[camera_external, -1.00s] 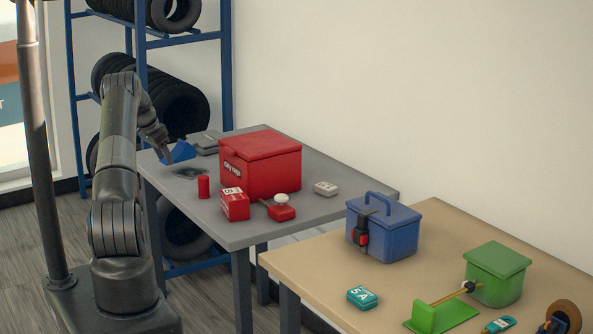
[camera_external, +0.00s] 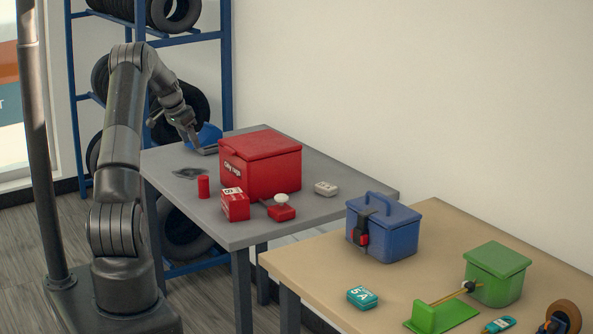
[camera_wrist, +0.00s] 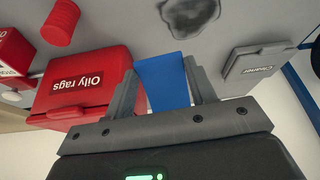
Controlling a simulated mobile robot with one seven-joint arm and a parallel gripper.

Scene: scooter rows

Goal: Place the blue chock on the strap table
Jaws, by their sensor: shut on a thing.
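My gripper (camera_external: 199,145) is shut on the blue chock (camera_external: 210,135) over the far left end of the grey table (camera_external: 262,223). In the wrist view the chock (camera_wrist: 163,82) sits between the two grey fingers (camera_wrist: 164,92). I cannot tell whether the chock is clear of the grey box behind it. No label names the strap table. The tan table (camera_external: 330,289) at the front right carries a blue case (camera_external: 390,240) with a black strap and red buckle.
Close to the gripper are a red "Oily rags" box (camera_wrist: 80,82) and a grey "Cleaner" box (camera_wrist: 252,70). A red can (camera_external: 203,187), a small red box (camera_external: 236,205) and a dark patch (camera_external: 188,173) are on the grey table. The tan table's front left corner looks bare.

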